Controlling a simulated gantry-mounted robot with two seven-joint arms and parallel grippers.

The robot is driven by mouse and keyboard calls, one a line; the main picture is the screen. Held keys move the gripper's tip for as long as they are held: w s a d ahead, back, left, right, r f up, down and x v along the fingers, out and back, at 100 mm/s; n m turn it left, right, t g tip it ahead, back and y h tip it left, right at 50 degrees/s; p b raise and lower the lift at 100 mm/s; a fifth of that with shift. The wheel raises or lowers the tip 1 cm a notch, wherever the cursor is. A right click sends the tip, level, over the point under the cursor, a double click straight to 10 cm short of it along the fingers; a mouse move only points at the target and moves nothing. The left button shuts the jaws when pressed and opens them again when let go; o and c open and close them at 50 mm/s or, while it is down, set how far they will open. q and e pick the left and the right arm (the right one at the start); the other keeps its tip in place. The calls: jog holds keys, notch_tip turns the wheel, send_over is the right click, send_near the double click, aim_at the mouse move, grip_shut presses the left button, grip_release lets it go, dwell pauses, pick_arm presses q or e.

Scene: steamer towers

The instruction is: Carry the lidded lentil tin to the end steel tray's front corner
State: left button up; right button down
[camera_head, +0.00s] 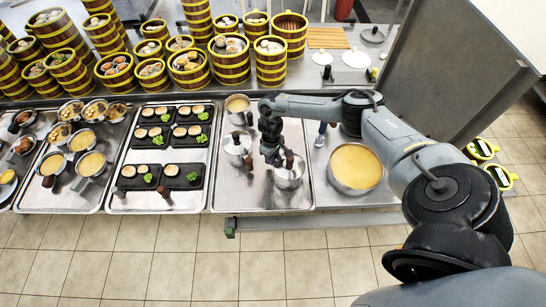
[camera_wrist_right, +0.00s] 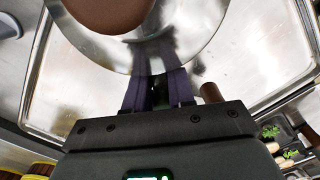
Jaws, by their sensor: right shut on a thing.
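A lidded steel tin (camera_head: 289,178) with a brown knob is at the right part of the end steel tray (camera_head: 262,198), near its front. My right gripper (camera_head: 274,158) is shut on it from its upper left side. In the right wrist view the fingers (camera_wrist_right: 157,75) meet the shiny rim of the tin (camera_wrist_right: 190,32), with its brown knob large above. I cannot tell whether the tin touches the tray, and its contents are hidden. A second lidded tin (camera_head: 237,152) stands to the left on the same tray. My left gripper is not in view.
An open tin of pale food (camera_head: 238,105) stands at the tray's back left. A large pan of yellow food (camera_head: 355,167) stands right of the tray. Dark plates (camera_head: 138,178) fill the tray to the left. Steamer towers (camera_head: 228,62) line the back. The tray's front left is bare.

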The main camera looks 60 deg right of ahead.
jog(key=shift+f, duration=0.4)
jog(key=c, duration=0.9)
grip_release()
jog(key=r, duration=1)
jog(key=shift+w+d+r, duration=0.1)
jog(key=shift+w+r, duration=0.2)
jog(key=shift+r, duration=0.1)
